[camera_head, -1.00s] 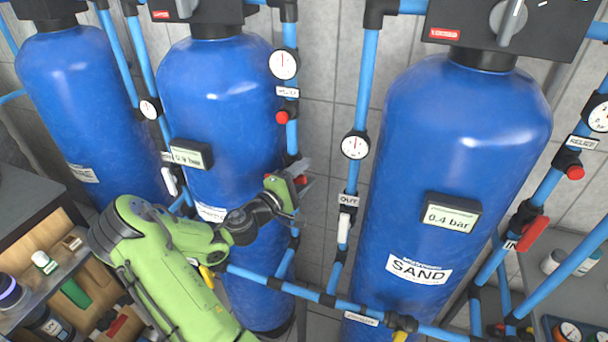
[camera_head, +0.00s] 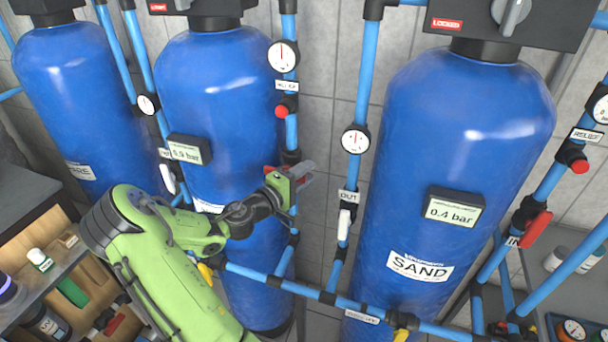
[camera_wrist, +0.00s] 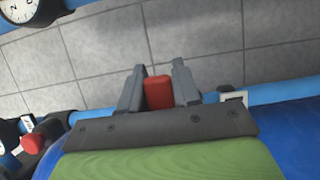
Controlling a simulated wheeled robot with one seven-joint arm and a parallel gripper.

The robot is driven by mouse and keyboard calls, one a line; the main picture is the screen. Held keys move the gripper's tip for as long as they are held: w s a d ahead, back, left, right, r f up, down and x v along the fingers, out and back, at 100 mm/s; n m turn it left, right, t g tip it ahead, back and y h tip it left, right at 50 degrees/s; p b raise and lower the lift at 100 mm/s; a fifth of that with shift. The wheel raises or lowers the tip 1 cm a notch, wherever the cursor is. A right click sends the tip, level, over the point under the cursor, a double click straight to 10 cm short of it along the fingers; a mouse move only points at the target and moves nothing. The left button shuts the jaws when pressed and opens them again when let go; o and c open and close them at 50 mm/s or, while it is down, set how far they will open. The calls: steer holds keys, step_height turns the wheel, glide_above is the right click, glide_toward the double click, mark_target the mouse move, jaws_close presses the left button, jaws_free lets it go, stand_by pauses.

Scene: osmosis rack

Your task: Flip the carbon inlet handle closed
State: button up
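The carbon inlet handle is a red lever (camera_wrist: 158,92) in the wrist view, between the two grey fingers of my gripper (camera_wrist: 159,82). It fills the gap, with no clear space on either side, so the fingers look shut on it. In the head view my gripper (camera_head: 302,174) is at the pipe on the right side of the middle blue tank (camera_head: 215,85). Only a little red shows there; the gripper hides most of the handle and its valve body.
The sand tank (camera_head: 450,130) stands to the right, with a red inlet handle (camera_head: 537,228) on its own pipe. A gauge (camera_head: 283,55) and red relief knob (camera_head: 281,112) sit above my gripper. Blue pipes (camera_head: 250,275) run below. Bare tiled wall lies behind.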

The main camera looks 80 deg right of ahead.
steer(key=o, duration=0.4)
steer(key=shift+c, duration=0.2)
steer(key=v, duration=1.5)
steer(key=shift+w+a+b, duration=0.2)
steer(key=shift+a+b, duration=0.2)
steer(key=shift+f, duration=0.1)
